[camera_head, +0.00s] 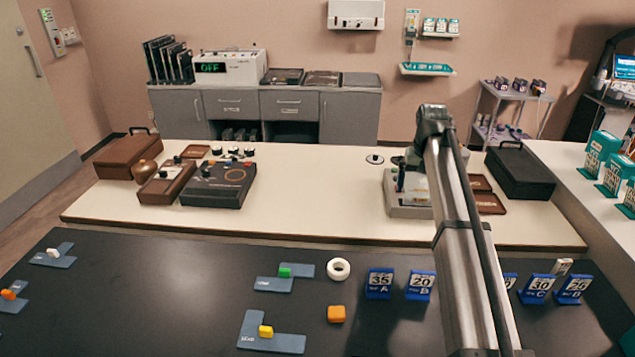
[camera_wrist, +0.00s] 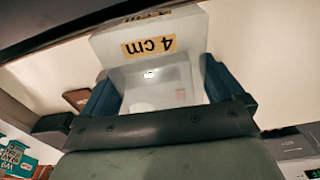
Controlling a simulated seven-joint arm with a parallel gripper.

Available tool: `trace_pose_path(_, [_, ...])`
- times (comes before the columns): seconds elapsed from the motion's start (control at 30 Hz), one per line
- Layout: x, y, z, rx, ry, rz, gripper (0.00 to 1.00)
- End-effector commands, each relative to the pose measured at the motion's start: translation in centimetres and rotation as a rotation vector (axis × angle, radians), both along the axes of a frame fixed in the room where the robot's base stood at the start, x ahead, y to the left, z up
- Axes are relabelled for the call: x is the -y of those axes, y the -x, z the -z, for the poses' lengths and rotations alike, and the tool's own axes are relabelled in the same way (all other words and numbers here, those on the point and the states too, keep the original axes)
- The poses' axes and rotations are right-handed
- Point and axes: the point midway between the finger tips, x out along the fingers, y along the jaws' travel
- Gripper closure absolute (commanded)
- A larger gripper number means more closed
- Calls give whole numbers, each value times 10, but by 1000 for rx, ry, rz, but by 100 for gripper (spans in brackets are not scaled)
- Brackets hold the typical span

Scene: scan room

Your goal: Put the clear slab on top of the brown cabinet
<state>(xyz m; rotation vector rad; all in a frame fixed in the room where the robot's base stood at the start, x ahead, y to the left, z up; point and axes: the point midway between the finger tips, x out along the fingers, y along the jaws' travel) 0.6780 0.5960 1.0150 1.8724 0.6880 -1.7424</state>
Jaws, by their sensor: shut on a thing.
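The clear slab (camera_wrist: 125,50), a translucent block with an orange "4 cm" label, is in the wrist view. My gripper (camera_wrist: 160,85) is shut on it, with a blue finger on each side. In the head view my arm reaches over the pale table, and the gripper and slab cannot be made out behind it. No thing there is plainly a brown cabinet. A brown box with a handle (camera_head: 125,157) stands at the left end of the pale table; whether it is the cabinet I cannot tell.
The pale table (camera_head: 310,190) has bare room in its middle, between a black control box (camera_head: 217,187) and a grey stand (camera_head: 405,207). A black case (camera_head: 520,172) stands at its right. Grey cabinets (camera_head: 352,120) line the wall. The dark front table (camera_head: 150,310) holds numbered blue stands (camera_head: 380,283).

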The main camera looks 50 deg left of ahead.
Motion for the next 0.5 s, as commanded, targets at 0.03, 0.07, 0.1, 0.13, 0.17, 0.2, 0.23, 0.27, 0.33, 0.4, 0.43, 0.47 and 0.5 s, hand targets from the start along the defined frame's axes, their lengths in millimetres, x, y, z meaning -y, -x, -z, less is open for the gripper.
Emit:
trace_pose_path(0.03, [-27,0,-1,1,-3,-12,57])
trace_pose_path(0.07, [-40,3,0,2,-4,-17,57])
trace_pose_path(0.1, [-56,6,1,3,-6,-22,57])
trace_pose_path(0.13, [-68,9,1,3,-7,-26,57])
trace_pose_path(0.17, [-81,12,2,3,-9,-33,57])
trace_pose_path(0.2, [-96,16,2,4,-11,-38,57])
trace_pose_path(0.23, [-107,19,3,5,-13,-41,57])
trace_pose_path(0.27, [-118,22,3,6,-15,-45,57])
trace_pose_path(0.33, [-138,29,4,7,-17,-52,57])
trace_pose_path(0.4, [-155,35,5,7,-20,-58,57])
trace_pose_path(0.43, [-161,37,6,7,-21,-59,57])
trace_pose_path(0.47, [-167,39,6,8,-22,-61,57])
trace_pose_path(0.5, [-175,43,7,8,-23,-65,57])
